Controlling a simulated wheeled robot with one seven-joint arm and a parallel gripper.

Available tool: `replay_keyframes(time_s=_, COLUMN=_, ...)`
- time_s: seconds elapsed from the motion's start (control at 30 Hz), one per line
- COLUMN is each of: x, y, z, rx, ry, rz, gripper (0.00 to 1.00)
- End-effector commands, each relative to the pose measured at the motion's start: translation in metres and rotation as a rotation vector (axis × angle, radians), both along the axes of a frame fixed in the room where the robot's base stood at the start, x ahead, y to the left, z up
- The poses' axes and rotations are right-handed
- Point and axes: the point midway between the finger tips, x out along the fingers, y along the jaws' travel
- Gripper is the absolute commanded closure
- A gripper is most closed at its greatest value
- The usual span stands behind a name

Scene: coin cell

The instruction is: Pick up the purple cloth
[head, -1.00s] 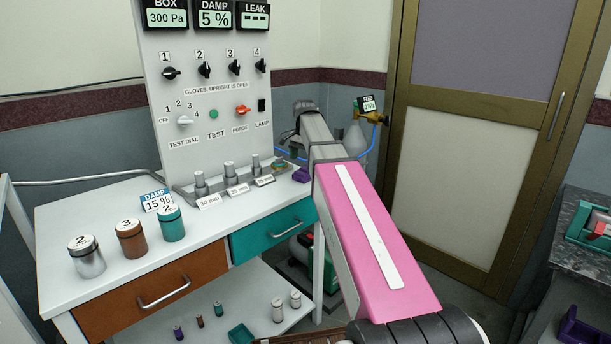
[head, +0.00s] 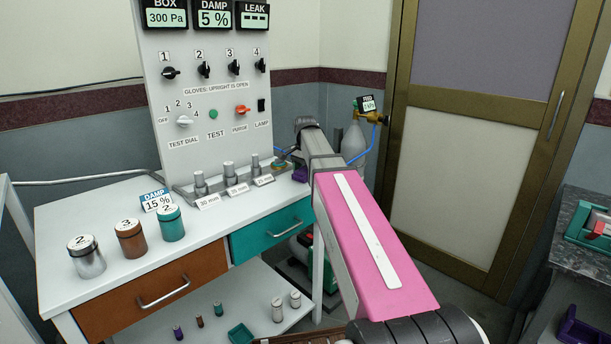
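A small purple patch (head: 300,174), which looks like the purple cloth, lies at the right end of the white bench top. It is partly hidden behind my arm, so its full shape does not show. My arm with its pink cover reaches away from me over the right end of the bench. My gripper (head: 306,123) is at the arm's far end, close above and beyond the purple patch. Its fingers are hidden or too small to make out, and I cannot tell whether it touches anything.
Three metal plugs stand on a grey rail (head: 222,190) below the control panel (head: 205,80). Three lidded jars (head: 131,240) stand at the bench's left front. A gas cylinder (head: 354,142) stands behind my arm. The middle of the bench top is clear.

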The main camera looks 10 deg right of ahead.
Motion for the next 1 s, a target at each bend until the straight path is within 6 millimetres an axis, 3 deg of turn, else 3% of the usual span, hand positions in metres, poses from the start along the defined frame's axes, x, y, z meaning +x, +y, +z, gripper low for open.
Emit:
replay_keyframes(time_s=0.57, x=0.0, y=0.0, z=0.006, rx=0.0, ry=-0.001, rz=0.0, gripper=0.55)
replay_keyframes(time_s=0.83, x=0.001, y=0.0, z=0.041, rx=0.0, ry=-0.003, rz=0.0, gripper=0.55)
replay_keyframes(time_s=1.0, x=-0.022, y=0.034, z=0.064, rx=0.0, ry=-0.002, rz=0.004, gripper=0.55)
